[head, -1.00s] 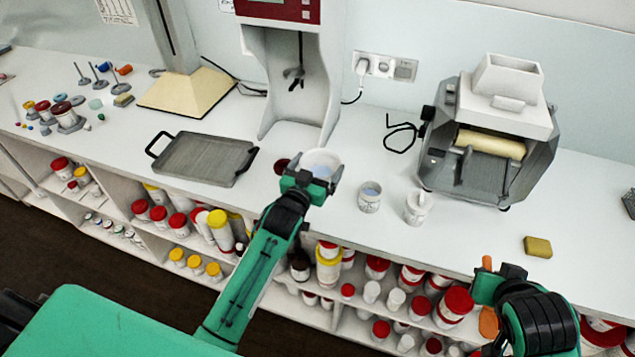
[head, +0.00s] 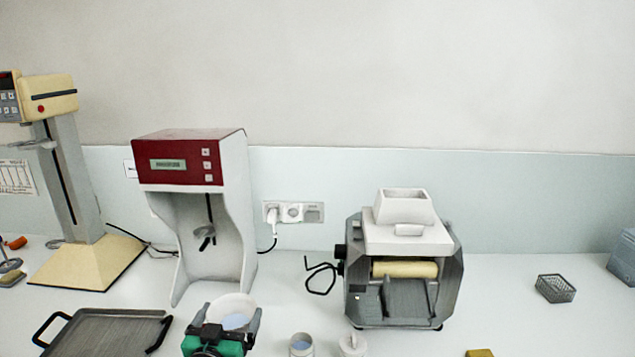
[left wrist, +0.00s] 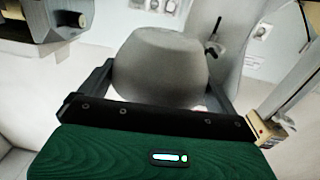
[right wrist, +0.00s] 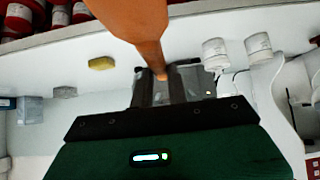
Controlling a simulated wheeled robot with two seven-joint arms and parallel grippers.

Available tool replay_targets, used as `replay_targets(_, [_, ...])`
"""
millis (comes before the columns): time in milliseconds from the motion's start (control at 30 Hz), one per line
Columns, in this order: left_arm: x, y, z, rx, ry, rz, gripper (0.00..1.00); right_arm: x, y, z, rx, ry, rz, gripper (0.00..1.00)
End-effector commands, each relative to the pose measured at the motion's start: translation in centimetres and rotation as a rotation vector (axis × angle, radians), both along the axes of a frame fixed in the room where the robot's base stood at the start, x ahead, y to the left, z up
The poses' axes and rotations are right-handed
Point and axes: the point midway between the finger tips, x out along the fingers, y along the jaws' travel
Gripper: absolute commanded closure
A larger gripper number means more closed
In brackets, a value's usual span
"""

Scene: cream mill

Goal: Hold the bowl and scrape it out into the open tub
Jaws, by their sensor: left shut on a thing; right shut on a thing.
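The white bowl (head: 234,303) is in the jaws of my left gripper (head: 229,326), low in the head view, with pale blue stuff inside. In the left wrist view the bowl's grey outside (left wrist: 160,65) fills the space between the fingers. The open tub (head: 301,345), labelled and with pale blue in it, stands right of the bowl, cut by the bottom edge. Beside it is a white pot (head: 353,346) with a knob on top. My right gripper (right wrist: 168,84) is outside the head view; its wrist view shows it shut on an orange spatula (right wrist: 145,30).
A red-topped white machine (head: 190,170) stands behind the bowl. A roller mill (head: 405,275) stands behind and right of the tub. A grey tray (head: 110,330) lies left. A yellow sponge (right wrist: 101,63) lies on the bench. The bench right of the mill is mostly clear.

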Motion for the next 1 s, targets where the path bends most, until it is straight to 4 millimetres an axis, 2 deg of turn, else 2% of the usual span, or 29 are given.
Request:
replay_targets(100, [-3.1, 0.1, -2.3, -0.008, 0.005, 0.014, 0.31, 0.0, 0.0, 0.0, 0.001, 0.000, -0.001, 1.00])
replay_targets(300, [-8.1, 0.6, -4.9, -0.009, 0.003, 0.041, 0.31, 0.0, 0.0, 0.0, 0.000, 0.000, 0.000, 1.00])
replay_targets(500, [-12.7, 1.2, -6.5, -0.001, 0.004, 0.069, 0.31, 0.0, 0.0, 0.0, -0.001, 0.000, 0.001, 1.00])
replay_targets(600, [-14.4, 1.4, -6.9, 0.005, 0.004, 0.080, 0.31, 0.0, 0.0, 0.0, -0.001, 0.000, 0.001, 1.00])
replay_targets(800, [-16.1, 1.6, -7.2, 0.012, 0.002, 0.091, 0.31, 0.0, 0.0, 0.0, -0.001, 0.000, 0.001, 1.00])
replay_targets(1000, [-16.2, 1.7, -7.2, 0.013, 0.001, 0.090, 0.31, 0.0, 0.0, 0.0, -0.001, 0.000, 0.001, 1.00])
